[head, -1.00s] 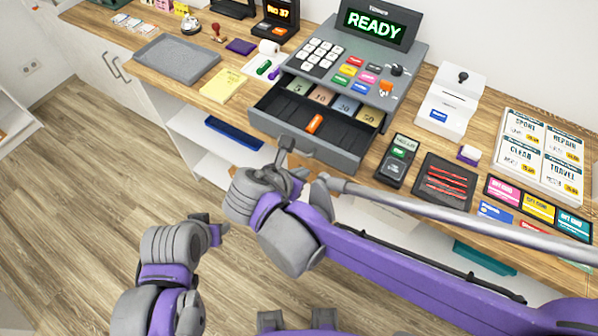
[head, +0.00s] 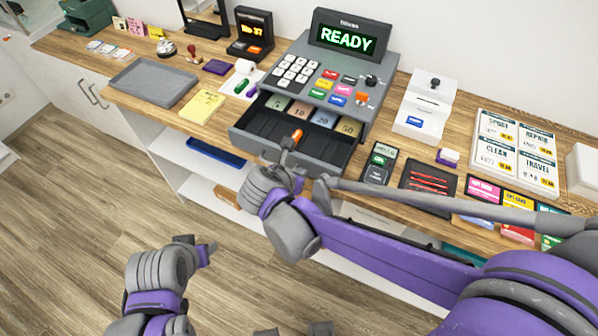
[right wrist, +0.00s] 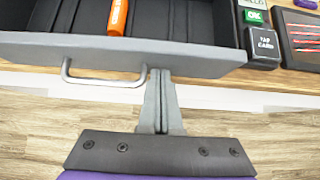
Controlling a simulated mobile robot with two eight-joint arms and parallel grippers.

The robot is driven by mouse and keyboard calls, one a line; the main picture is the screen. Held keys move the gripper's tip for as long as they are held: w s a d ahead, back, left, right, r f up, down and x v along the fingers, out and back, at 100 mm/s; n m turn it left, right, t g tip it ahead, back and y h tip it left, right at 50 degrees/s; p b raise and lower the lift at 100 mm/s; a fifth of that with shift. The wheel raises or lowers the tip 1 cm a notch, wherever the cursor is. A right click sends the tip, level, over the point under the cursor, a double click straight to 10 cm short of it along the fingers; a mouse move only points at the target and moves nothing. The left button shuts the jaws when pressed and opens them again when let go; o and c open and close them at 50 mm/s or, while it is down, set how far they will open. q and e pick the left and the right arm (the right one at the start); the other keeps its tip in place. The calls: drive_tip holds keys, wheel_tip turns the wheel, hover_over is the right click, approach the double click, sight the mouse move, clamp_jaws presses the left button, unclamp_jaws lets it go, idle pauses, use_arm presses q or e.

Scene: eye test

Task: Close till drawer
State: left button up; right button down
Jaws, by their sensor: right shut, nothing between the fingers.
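The till drawer (head: 257,149) is pulled out of the grey cash register (head: 376,98). Its compartments show, with numbered slots at the back and an orange object (head: 297,135) inside. In the right wrist view the grey drawer front (right wrist: 205,60) has a bar handle (right wrist: 105,81). My right gripper (head: 287,146) is shut and empty at the drawer front. In the right wrist view its fingertips (right wrist: 160,74) are just right of the handle, overlapping the front's lower edge; I cannot tell whether they touch. My left gripper (head: 208,250) is low over the floor, away from the counter; its fingers are unclear.
A card terminal (head: 379,165) and a dark tray with red strips (head: 428,181) lie right of the drawer. A grey tray (head: 152,84) and yellow notepad (head: 202,106) lie left. Open shelves with a blue tray (head: 216,152) are below the counter.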

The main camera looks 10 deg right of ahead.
sight(326, 137)
drive_tip(key=w+d, duration=0.3)
drive_tip(key=w, duration=0.1)
drive_tip(key=w+d+b, duration=0.1)
drive_tip(key=w+d, duration=0.2)
drive_tip(key=w, duration=0.2)
drive_tip(key=w+d, duration=0.3)
drive_tip(key=w, duration=0.2)
drive_tip(key=shift+d+b, duration=0.2)
drive_tip(key=shift+b, duration=0.15)
drive_tip(key=shift+w+d, duration=0.15)
use_arm(q)
drive_tip(key=shift+s+f, duration=0.3)
drive_tip(key=shift+f, duration=0.3)
drive_tip(key=shift+s+f, duration=0.3)
drive_tip(key=shift+f, duration=0.3)
use_arm(e)
drive_tip(key=shift+r, duration=0.1)
drive_tip(key=shift+w+r, duration=0.1)
